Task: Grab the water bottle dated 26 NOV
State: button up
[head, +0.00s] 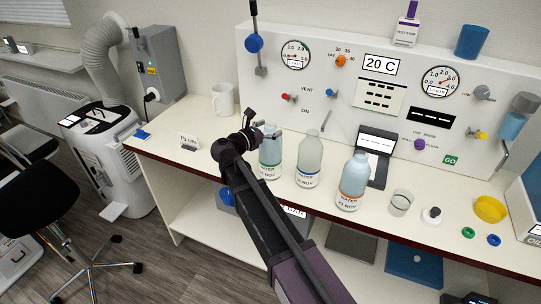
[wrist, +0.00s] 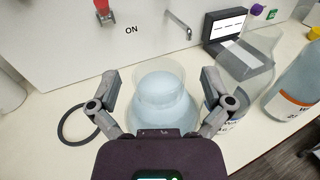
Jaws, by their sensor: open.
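Three labelled water bottles stand in a row on the counter: a green-banded one (head: 270,163), a paler blue-banded one (head: 308,165) and an orange-banded one (head: 353,186). The labels end in NOV, but I cannot read the day numbers surely. My gripper (head: 258,137) is open at the green-banded bottle, the leftmost. In the wrist view this bottle (wrist: 164,105) stands between the two open fingers, with a gap on each side. The blue-banded bottle (wrist: 245,72) is close to the right finger, and the orange-banded bottle (wrist: 301,85) is further right.
Behind stands a white panel (head: 330,100) with gauges and knobs. A dark device (head: 378,150), a glass (head: 401,203) and a yellow bowl (head: 490,209) are at the right. A dark ring (wrist: 75,125) lies left of my gripper.

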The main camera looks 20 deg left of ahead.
jog(key=shift+c, duration=0.2)
dwell(0.3)
grip_shut()
jog(key=shift+a, duration=0.1)
jog(key=shift+r, duration=0.2)
jog(key=shift+r+p, duration=1.65)
jog(key=shift+p, duration=0.2)
jog(key=s+d, duration=0.2)
jog(key=s, duration=0.5)
jog(key=s+d+r+p, duration=0.1)
jog(key=s+d, duration=0.1)
jog(key=s, duration=0.6)
jog(key=shift+s+d+r, duration=0.2)
jog(key=shift+d, duration=0.15)
